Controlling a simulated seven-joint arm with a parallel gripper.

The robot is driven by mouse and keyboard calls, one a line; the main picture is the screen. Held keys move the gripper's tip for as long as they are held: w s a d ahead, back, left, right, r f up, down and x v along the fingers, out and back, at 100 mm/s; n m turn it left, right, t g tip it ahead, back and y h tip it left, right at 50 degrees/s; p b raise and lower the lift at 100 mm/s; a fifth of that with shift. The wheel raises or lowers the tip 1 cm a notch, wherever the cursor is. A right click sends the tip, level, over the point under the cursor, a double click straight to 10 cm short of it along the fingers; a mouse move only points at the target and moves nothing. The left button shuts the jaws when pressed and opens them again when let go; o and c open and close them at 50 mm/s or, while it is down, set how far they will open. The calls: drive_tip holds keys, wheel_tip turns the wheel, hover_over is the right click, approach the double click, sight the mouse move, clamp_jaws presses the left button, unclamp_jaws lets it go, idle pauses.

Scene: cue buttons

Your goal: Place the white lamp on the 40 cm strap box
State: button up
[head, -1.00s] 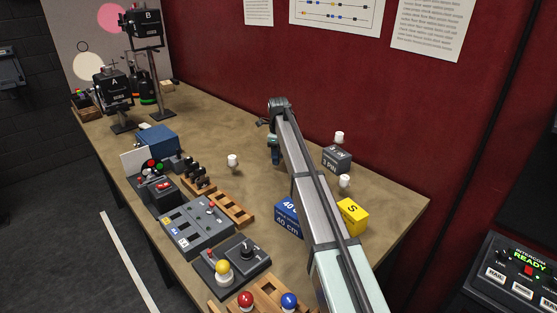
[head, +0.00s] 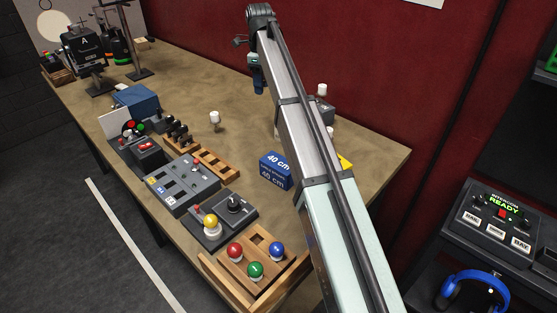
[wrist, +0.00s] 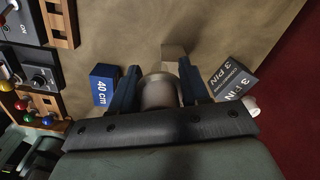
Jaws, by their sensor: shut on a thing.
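In the head view my gripper (head: 258,82) is over the far middle of the table, and the held lamp is not clear there. The blue 40 cm strap box (head: 275,170) stands on the table left of my arm, with nothing visible on top. It also shows in the wrist view (wrist: 103,85), left of the fingers and apart from them.
A dark 3 PIN box (wrist: 235,79) stands right of my gripper, with a white lamp (head: 322,89) by it. Another white lamp (head: 214,117) stands mid-table. A yellow box (head: 345,162) is mostly hidden by my arm. Control panels (head: 182,185) line the table's left side.

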drive_tip(key=s+d, duration=0.2)
drive_tip(key=s, duration=0.9)
approach(279, 162)
drive_tip(key=shift+n, duration=0.3)
drive_tip(key=shift+f, duration=3.15)
drive_tip(key=shift+f, duration=0.2)
drive_tip(key=o, duration=1.1)
drive_tip(key=shift+c, duration=0.2)
drive_tip(key=shift+r, duration=0.15)
wheel_tip(279, 162, up, 8)
